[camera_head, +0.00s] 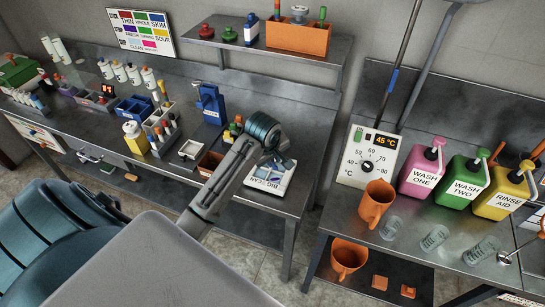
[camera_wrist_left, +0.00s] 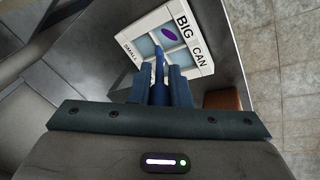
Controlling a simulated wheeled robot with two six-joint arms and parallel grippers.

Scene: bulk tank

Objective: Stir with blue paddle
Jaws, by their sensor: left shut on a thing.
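My left gripper (camera_head: 272,160) is over the white compartment tray (camera_head: 262,185) marked BIG CAN, at the right end of the left bench. In the left wrist view the gripper (camera_wrist_left: 160,80) is shut on a slim blue piece, which I take for the blue paddle (camera_wrist_left: 159,62). It points toward the tray (camera_wrist_left: 205,66), which has pale blue compartments and a purple oval (camera_wrist_left: 170,33) in one. The paddle's lower end is hard to make out, so I cannot tell whether it touches the contents. My right gripper is not in view.
A reddish-brown box (camera_head: 209,163) and a blue stand (camera_head: 210,103) are left of the tray. An orange rack (camera_head: 298,37) stands on the shelf above. A gap separates this bench from the right one, with an orange jug (camera_head: 376,203) and dispenser bottles (camera_head: 466,182).

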